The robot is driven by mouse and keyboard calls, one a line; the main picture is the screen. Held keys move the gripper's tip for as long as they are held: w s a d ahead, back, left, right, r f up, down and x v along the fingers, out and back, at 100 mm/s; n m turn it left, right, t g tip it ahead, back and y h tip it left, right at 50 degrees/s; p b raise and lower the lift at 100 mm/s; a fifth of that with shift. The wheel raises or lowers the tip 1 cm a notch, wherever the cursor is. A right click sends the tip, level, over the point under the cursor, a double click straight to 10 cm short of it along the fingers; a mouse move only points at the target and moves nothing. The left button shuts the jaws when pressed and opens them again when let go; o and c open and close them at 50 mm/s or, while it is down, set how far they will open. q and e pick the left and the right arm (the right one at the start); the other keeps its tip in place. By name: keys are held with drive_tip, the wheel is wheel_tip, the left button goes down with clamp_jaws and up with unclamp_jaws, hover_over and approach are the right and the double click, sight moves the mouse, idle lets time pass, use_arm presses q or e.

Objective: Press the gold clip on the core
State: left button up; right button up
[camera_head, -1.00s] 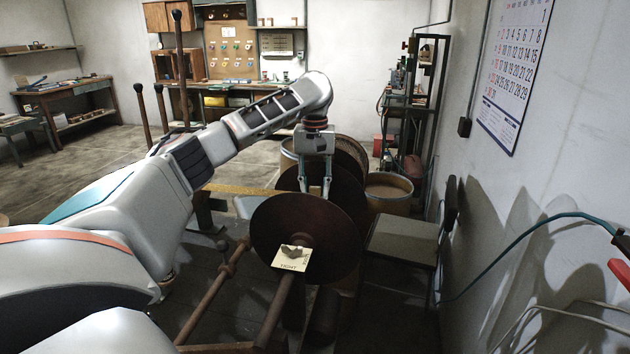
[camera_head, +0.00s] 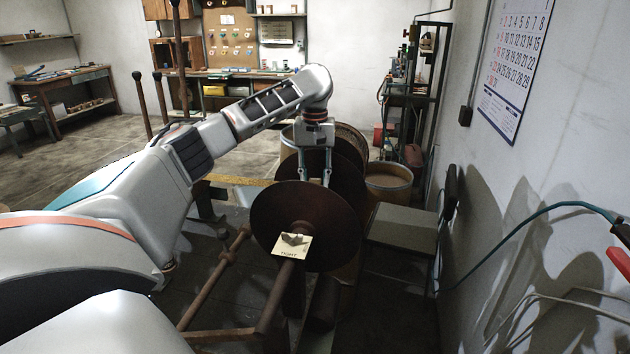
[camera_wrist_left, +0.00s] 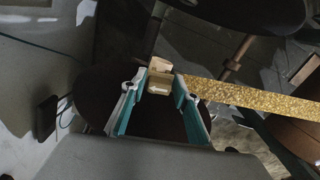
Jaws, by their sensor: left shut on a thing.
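My left gripper (camera_head: 327,182) reaches down between two dark brown discs, the front disc (camera_head: 303,226) and the rear disc (camera_head: 343,174). In the left wrist view, its teal-lined fingers (camera_wrist_left: 160,84) are closed on a small pale tan block (camera_wrist_left: 160,80). I cannot tell whether this block is the clip or part of the core. A glittering gold tape (camera_wrist_left: 250,98) runs right from beside it; it also shows in the head view (camera_head: 238,181). The front disc hides the core in the head view. My right gripper is not in view.
A paper label (camera_head: 293,246) sits at the front disc's hub, above a rusty bar frame (camera_head: 215,284). A drum (camera_head: 388,182) and a grey box-like surface (camera_head: 402,228) stand to the right. A cable (camera_head: 530,227) hangs near the right wall.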

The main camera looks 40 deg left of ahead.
use_arm(q)
drive_tip(key=shift+f, duration=0.6)
idle(0.7)
drive_tip(key=shift+r, duration=0.1)
wheel_tip(320, 180, up, 14)
idle(1.2)
drive_tip(key=shift+d, duration=0.1)
